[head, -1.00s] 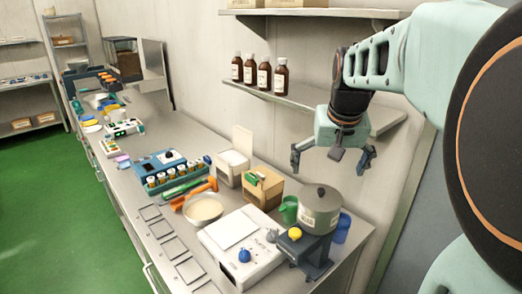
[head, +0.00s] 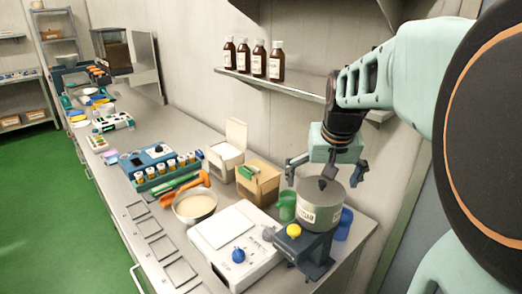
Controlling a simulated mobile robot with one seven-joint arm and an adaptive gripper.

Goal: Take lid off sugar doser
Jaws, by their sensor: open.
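The sugar doser (head: 322,215) is a grey round pot with a pale label. It stands on a dark base with a yellow knob (head: 294,231) at the front right of the bench. Its grey lid (head: 308,188) is on top; the dark knob in the middle of the lid is hard to tell from the gripper parts over it. My gripper (head: 324,174) is open and empty, pointing down just above the lid, with one finger on each side. I cannot tell whether it touches the lid.
A green cup (head: 287,207) and a blue cup (head: 344,224) flank the doser closely. A white scale (head: 236,240) and a bowl (head: 195,205) stand to the left. Behind are an open carton (head: 258,182) and a shelf (head: 300,90) with brown bottles (head: 259,60).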

